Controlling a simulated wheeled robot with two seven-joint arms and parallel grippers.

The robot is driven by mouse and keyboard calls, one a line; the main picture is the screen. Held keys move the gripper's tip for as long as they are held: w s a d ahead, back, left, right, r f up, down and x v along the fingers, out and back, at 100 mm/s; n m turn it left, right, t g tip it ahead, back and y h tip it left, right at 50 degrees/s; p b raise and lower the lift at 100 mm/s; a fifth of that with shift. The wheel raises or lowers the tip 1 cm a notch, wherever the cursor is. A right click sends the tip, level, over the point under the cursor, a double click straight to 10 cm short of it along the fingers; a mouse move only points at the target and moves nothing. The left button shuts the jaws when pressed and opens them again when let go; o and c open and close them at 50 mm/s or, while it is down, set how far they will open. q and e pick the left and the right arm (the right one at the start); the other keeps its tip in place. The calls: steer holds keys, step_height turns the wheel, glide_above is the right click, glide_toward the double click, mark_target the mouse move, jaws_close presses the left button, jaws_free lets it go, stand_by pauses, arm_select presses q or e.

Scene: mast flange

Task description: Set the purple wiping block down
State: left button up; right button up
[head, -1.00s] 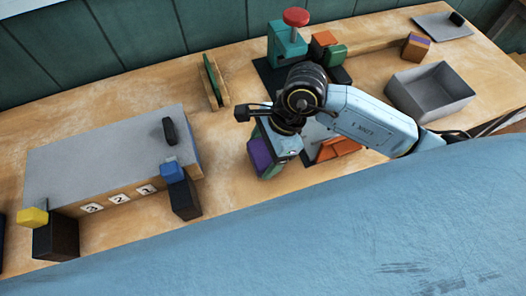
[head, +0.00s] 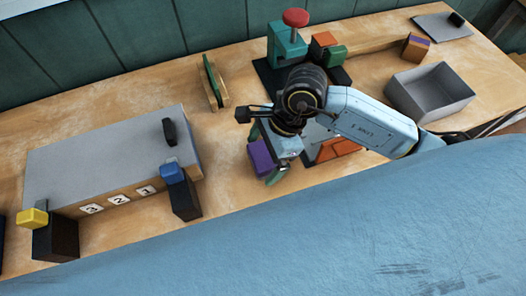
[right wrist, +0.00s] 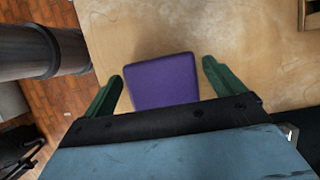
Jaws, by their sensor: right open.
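The purple wiping block (head: 261,157) is at the front of the wooden table, left of my right gripper's body. In the right wrist view the purple block (right wrist: 163,81) lies between the two green fingers, with a gap on each side. My right gripper (right wrist: 163,85) is open around the block, and its fingers touch neither side. In the head view my right gripper (head: 266,157) points down at the block and partly hides it. The block appears to rest on the table. My left gripper does not show.
A grey platform (head: 95,160) with number tags stands left, with blue-topped (head: 173,173) and yellow-topped (head: 32,218) blocks at its front. A teal machine with a red knob (head: 295,18) stands behind my arm. A grey bin (head: 430,92) is at right. An orange piece (head: 337,149) lies right of the gripper.

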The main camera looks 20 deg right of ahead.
steer(key=v, duration=1.1)
steer(key=shift+r+p, duration=0.35)
steer(key=shift+d, duration=0.1)
